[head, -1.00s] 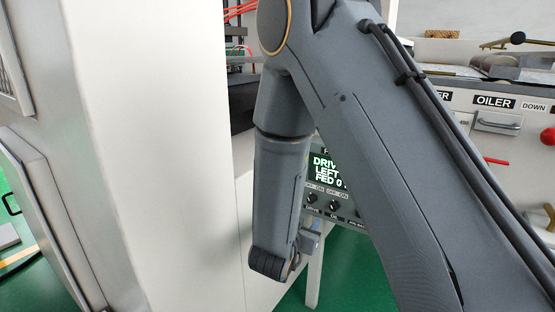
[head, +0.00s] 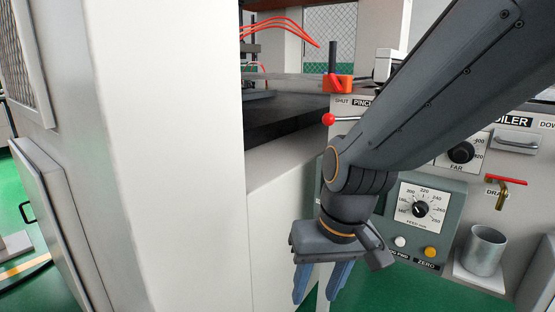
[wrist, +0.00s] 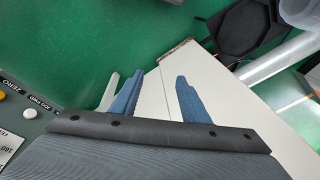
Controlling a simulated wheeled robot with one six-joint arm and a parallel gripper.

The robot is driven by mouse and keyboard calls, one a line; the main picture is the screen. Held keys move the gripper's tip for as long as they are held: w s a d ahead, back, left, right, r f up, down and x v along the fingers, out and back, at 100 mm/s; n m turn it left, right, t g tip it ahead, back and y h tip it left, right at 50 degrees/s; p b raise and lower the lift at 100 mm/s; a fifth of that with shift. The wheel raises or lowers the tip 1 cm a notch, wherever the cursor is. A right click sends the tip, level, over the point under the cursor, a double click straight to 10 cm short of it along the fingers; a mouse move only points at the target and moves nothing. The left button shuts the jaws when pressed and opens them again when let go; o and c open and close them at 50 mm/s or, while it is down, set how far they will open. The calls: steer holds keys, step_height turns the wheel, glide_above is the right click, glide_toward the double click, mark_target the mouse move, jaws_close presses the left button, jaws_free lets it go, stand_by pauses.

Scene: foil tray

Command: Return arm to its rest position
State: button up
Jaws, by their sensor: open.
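My gripper (head: 319,296) hangs low in the middle of the head view, in front of the machine's lower panel, with its two blue fingers pointing down. The fingers are apart with nothing between them. In the wrist view my gripper (wrist: 156,92) also shows its fingers spread. Beyond them are a white panel (wrist: 205,80) and the green floor (wrist: 90,40). My arm reaches in from the upper right and hides part of the machine front.
A control box with a dial (head: 421,209) stands close right of my gripper. A metal cup (head: 485,250) sits on a white shelf at right. A red-knobbed lever (head: 329,119) sticks out above. A tall white panel (head: 165,150) stands at left. Green floor shows below.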

steer(key=s+d+r+g+h, duration=0.1)
steer(key=s+d+r, duration=0.1)
steer(key=s+d, duration=0.25)
steer(key=d+r+m+p, duration=0.2)
steer(key=d+r+p, duration=0.6)
steer(key=p, duration=0.9)
steer(key=shift+s+r+h, duration=0.3)
steer(key=shift+s+r, duration=0.1)
steer(key=shift+r, duration=0.05)
